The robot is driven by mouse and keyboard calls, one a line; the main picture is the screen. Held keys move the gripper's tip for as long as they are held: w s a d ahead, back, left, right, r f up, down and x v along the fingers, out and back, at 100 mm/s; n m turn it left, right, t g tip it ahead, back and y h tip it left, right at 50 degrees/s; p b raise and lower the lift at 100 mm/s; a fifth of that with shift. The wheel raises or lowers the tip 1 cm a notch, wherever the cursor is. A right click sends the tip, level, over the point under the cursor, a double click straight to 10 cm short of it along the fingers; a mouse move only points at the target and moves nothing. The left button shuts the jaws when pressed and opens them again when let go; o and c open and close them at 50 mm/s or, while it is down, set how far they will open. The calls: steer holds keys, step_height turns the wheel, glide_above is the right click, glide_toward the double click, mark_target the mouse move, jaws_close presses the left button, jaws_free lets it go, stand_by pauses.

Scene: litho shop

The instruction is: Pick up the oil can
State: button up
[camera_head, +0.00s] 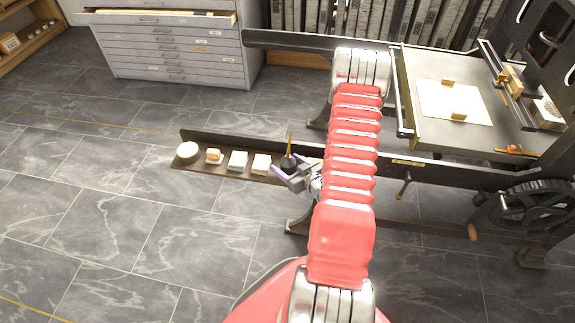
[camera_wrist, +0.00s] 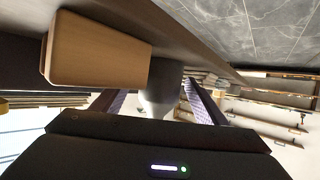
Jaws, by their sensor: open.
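The oil can (camera_head: 288,162) is small and dark, with a thin brass spout pointing up. It stands upright at the right end of the row on the low dark shelf (camera_head: 222,172). My gripper (camera_head: 292,170) is open, with its purple-grey fingers around or just in front of the can. In the wrist view, which is turned over, a dark grey round body (camera_wrist: 160,98), apparently the can, shows between the two spread fingers. The can's lower part is hidden by the gripper, and I cannot tell whether a finger touches it.
A cream block (camera_head: 262,163) sits close left of the can; a tan block (camera_wrist: 98,50) is near the fingers in the wrist view. Further left are a pale block (camera_head: 238,161), a yellowish piece (camera_head: 214,156) and a round cream item (camera_head: 188,151). The press bed (camera_head: 425,75) stands right.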

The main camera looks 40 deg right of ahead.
mark_target(288, 151)
steer(key=shift+c, duration=0.3)
steer(key=c, duration=1)
steer(key=shift+o, duration=0.2)
steer(key=shift+r, duration=0.1)
steer(key=shift+r, duration=4.95)
steer(key=shift+w, duration=0.1)
steer(key=shift+w+a+r, duration=0.2)
steer(key=shift+w, duration=0.1)
steer(key=w+a+r, duration=1)
steer(key=w+a, duration=0.2)
steer(key=a, duration=0.2)
steer(key=w+a+r+y, duration=0.1)
steer(key=a+r, duration=0.3)
steer(key=a, duration=0.4)
steer(key=w+a+r+n, duration=0.1)
steer(key=a+r, duration=0.2)
steer(key=a, duration=0.6)
steer(key=shift+a+r+n+y, duration=0.15)
steer(key=shift+r+n+y, duration=0.15)
steer(key=shift+r+y, duration=0.1)
